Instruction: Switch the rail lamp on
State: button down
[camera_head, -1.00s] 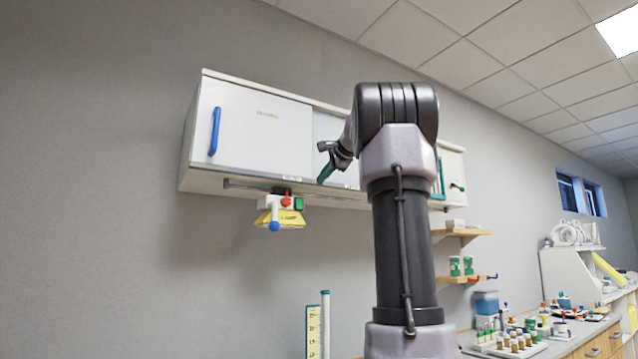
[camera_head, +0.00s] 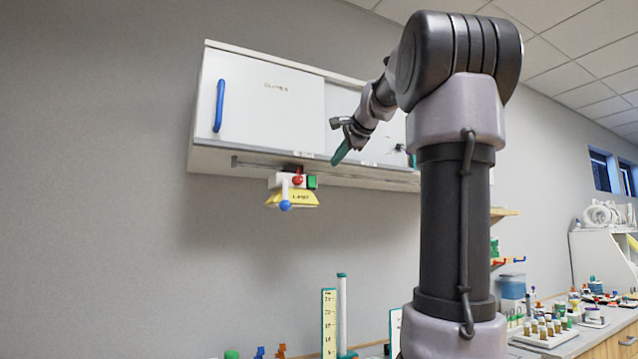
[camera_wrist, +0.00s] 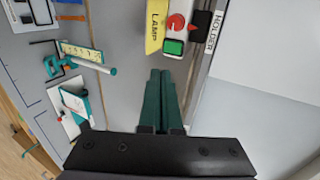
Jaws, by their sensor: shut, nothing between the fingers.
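The rail lamp (camera_head: 292,198) hangs on a rail under the wall cabinet. It has a yellow shade marked "LAMP", a red knob (camera_head: 298,180), a green button (camera_head: 311,182) and a blue ball at the end of a white lever (camera_head: 285,205). My gripper (camera_head: 338,159) is shut and empty, just right of and above the lamp in the head view, apart from it. In the wrist view, the green fingers (camera_wrist: 161,74) point at the green button (camera_wrist: 173,47), with the yellow shade (camera_wrist: 155,25) to its left. Whether they touch is not clear.
The white cabinet (camera_head: 262,100) with a blue handle (camera_head: 219,105) is above the lamp. A "HOLDER" label (camera_wrist: 213,31) shows beside the rail. A bench with vials (camera_head: 545,330) stands at right. The wall left of the lamp is clear.

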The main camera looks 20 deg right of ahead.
aim_at(312, 181)
jog(key=x, duration=0.9)
jog(key=r+x, duration=0.1)
jog(key=x, duration=0.4)
jog(key=shift+w+r, duration=0.1)
jog(key=shift+w, duration=0.1)
jog(key=shift+w, duration=0.2)
jog(key=shift+s+r, duration=0.15)
jog(key=shift+r, duration=0.85)
jog(key=shift+f, duration=0.2)
